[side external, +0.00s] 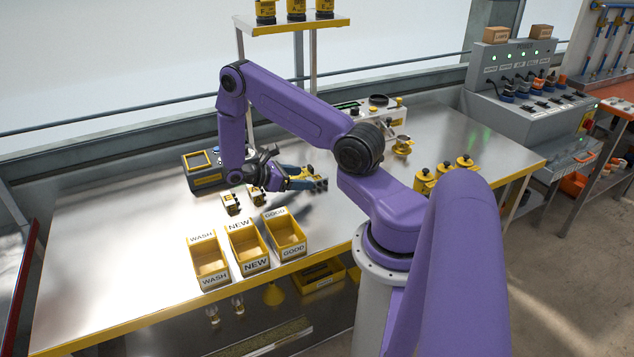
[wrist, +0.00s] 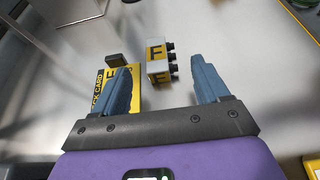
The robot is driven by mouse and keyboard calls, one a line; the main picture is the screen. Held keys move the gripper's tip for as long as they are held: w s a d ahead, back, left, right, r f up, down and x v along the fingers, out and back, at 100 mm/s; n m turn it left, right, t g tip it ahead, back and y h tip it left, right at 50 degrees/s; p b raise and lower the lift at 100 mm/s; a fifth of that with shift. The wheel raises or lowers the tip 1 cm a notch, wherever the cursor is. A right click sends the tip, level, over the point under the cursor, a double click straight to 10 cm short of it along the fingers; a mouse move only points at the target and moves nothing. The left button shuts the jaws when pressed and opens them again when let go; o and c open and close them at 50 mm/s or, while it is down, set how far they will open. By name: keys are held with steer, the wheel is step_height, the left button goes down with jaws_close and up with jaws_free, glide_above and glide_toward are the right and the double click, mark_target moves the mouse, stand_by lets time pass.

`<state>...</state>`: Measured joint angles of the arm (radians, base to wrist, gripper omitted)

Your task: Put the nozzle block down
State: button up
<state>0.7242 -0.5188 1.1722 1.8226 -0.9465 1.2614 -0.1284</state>
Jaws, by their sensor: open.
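The nozzle block (wrist: 157,58) is a grey block with a yellow face marked F and several black nozzles along its right side. In the wrist view it is just beyond and between the two blue fingertips of my gripper (wrist: 160,77). The fingers are wide apart, with a gap on both sides of the block. In the side view my gripper (side external: 298,180) is low over the bench; the block is hard to make out there. A yellow card (wrist: 101,92) with black lettering lies left of the block, partly hidden by the left finger.
Three yellow bins stand at the bench's front edge: WASH (side external: 211,264), NEW (side external: 248,247) and GOOD (side external: 285,234). Two small lettered pieces (side external: 231,204) (side external: 257,196) sit behind them. A dark device (side external: 204,170) with a yellow panel is behind left. The bench's left side is clear.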

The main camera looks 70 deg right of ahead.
mark_target(319, 178)
steer(key=shift+x, duration=2.7)
steer(key=shift+r, duration=0.1)
steer(key=c, duration=1.3)
steer(key=shift+o, duration=0.2)
steer(key=shift+r, duration=0.15)
